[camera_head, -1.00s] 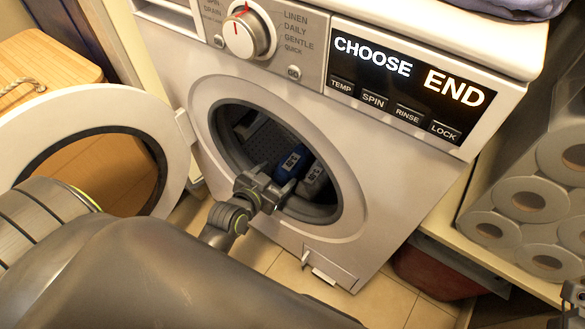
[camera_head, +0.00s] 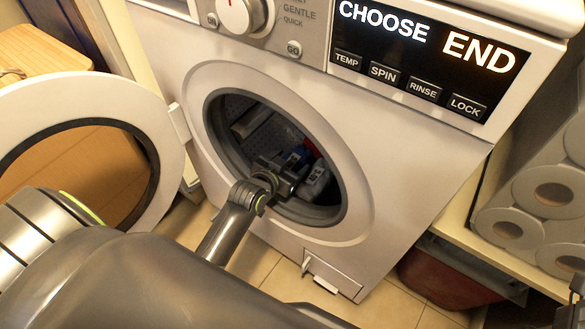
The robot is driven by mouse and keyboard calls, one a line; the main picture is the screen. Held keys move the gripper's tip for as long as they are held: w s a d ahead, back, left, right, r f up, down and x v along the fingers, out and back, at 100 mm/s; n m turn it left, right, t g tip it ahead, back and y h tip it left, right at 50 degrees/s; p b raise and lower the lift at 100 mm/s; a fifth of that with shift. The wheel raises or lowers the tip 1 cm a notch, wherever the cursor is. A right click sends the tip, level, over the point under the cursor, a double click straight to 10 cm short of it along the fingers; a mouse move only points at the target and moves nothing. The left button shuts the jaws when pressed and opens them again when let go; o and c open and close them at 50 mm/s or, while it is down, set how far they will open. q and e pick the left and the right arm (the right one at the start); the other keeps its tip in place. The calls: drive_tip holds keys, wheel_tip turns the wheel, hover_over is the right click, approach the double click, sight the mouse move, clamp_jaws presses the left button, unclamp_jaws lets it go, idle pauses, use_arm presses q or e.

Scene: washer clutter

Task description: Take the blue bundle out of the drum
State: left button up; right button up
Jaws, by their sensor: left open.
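The blue bundle (camera_head: 299,154) lies inside the washer drum (camera_head: 232,107), toward its right side. It shows only in part, behind my left gripper. My left gripper (camera_head: 288,170) is open at the drum mouth, with its fingers pointing inward and right. The fingers overlap the near side of the blue bundle in the picture; I cannot tell whether they touch it. A grey bundle (camera_head: 316,181) lies just right of and below the fingers.
The round door (camera_head: 165,112) stands open at the left. A red item (camera_head: 313,149) shows behind the bundles. The drum's rim (camera_head: 338,214) surrounds my gripper. Paper rolls (camera_head: 552,193) on a shelf and a red bin (camera_head: 440,280) stand at the right.

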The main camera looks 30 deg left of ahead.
use_arm(q)
drive_tip(key=shift+r, duration=0.1)
drive_tip(key=c, duration=1.1)
